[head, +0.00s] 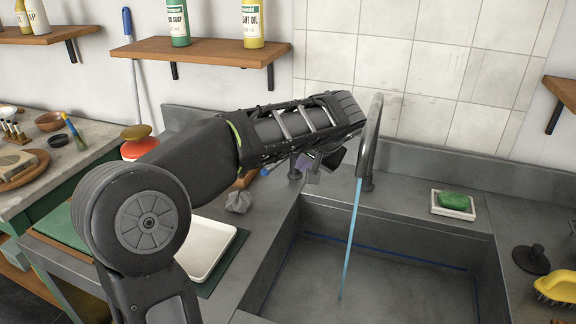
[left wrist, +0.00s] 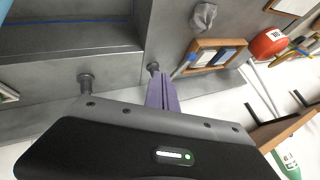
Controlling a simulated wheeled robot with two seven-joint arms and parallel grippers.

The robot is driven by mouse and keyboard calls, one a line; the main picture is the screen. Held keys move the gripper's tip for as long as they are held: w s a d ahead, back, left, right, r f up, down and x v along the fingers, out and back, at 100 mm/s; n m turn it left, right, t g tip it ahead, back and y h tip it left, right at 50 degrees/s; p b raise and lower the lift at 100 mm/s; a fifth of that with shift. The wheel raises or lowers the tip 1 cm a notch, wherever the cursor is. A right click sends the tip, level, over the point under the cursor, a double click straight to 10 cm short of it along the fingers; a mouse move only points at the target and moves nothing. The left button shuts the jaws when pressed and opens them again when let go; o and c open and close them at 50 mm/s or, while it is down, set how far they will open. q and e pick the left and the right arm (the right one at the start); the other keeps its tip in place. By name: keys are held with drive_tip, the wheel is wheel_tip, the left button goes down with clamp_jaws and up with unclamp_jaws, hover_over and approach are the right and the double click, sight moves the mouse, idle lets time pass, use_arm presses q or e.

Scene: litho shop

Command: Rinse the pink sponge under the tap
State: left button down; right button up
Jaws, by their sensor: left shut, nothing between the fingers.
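No pink sponge shows in either view. The tap (head: 371,140) arches over the sink (head: 290,262), and a thin blue stream of water (head: 352,235) falls from it into the basin. My left arm reaches across from the left. My left gripper (head: 318,162) is just left of the tap, above the sink's back ledge, partly hidden under my wrist. My right gripper is not in view.
A white tray (head: 207,247) and grey crumpled cloth (head: 239,201) lie left. A shelf (head: 205,51) hangs above.

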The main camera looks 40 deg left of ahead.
sight(274, 167)
use_arm(q)
drive_tip(key=w+a+f+p, duration=0.3)
drive_tip(key=a+f, duration=0.3)
drive_tip(key=a, duration=0.3)
drive_tip(key=shift+w+f, duration=0.15)
drive_tip(key=shift+f, duration=0.25)
drive_tip(key=shift+a, duration=0.15)
drive_tip(key=shift+a+b, duration=0.5)
drive_tip(key=shift+a, duration=0.35)
drive_tip(key=shift+s+a, duration=0.15)
drive_tip(key=shift+s, duration=0.05)
drive_tip(key=shift+r, duration=0.1)
